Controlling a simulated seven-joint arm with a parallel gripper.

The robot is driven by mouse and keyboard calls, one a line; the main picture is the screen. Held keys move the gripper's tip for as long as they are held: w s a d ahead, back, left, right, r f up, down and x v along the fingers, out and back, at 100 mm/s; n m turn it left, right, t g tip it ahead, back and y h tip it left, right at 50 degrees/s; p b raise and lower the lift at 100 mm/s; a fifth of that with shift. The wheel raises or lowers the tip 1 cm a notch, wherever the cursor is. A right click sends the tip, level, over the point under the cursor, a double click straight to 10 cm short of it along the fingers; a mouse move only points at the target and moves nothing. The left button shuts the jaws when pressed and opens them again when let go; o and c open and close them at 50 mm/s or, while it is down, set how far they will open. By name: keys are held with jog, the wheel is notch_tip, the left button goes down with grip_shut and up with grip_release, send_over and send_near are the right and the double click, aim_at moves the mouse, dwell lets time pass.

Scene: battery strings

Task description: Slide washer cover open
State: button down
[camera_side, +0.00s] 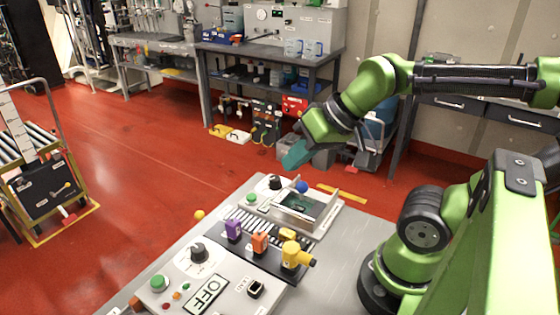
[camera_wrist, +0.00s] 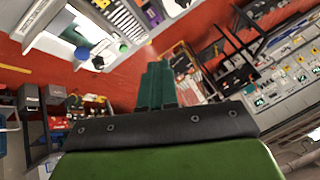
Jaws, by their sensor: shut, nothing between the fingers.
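The washer (camera_side: 325,222) is a grey metal box at the far end of the workbench in the side view. Its top shows a dark greenish opening or window, and I cannot tell how far the cover (camera_side: 310,205) is slid. A blue ball knob (camera_side: 301,187) is at its back edge. In the wrist view the blue ball (camera_wrist: 124,48) is at upper left, beside a partly cut-off bright box. My gripper (camera_side: 293,158) has teal fingers pressed together, empty, in the air above and behind the washer, apart from it. The fingers also show in the wrist view (camera_wrist: 158,85).
A black dial (camera_side: 275,183) and green button (camera_side: 251,198) are left of the washer. Nearer on the bench are purple (camera_side: 233,229), orange (camera_side: 260,242) and yellow (camera_side: 296,255) pieces and an OFF panel (camera_side: 206,294). The air around my gripper looks free.

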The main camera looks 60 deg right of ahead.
dwell(0.3)
jog(key=c, duration=1.7)
grip_release()
jog(key=shift+o, duration=1.3)
jog(key=shift+w+d+f, duration=0.1)
jog(key=shift+w+f, duration=0.05)
jog(key=shift+f, duration=0.2)
jog(key=o, duration=0.7)
jog(key=w+d+g, duration=0.1)
jog(key=w+d+g+h, duration=0.1)
jog(key=w+d+g, duration=0.1)
jog(key=shift+w+d+f+h, duration=0.15)
jog(key=shift+w+f+h, duration=0.15)
jog(key=shift+w+f, duration=0.05)
jog(key=shift+c, duration=0.2)
jog(key=n+g+h, duration=0.2)
jog(key=g+h, duration=0.1)
jog(key=g, duration=0.2)
send_near(302, 183)
jog(key=x, duration=0.9)
jog(key=shift+d+f, duration=0.1)
jog(key=shift+f, duration=0.3)
grip_shut()
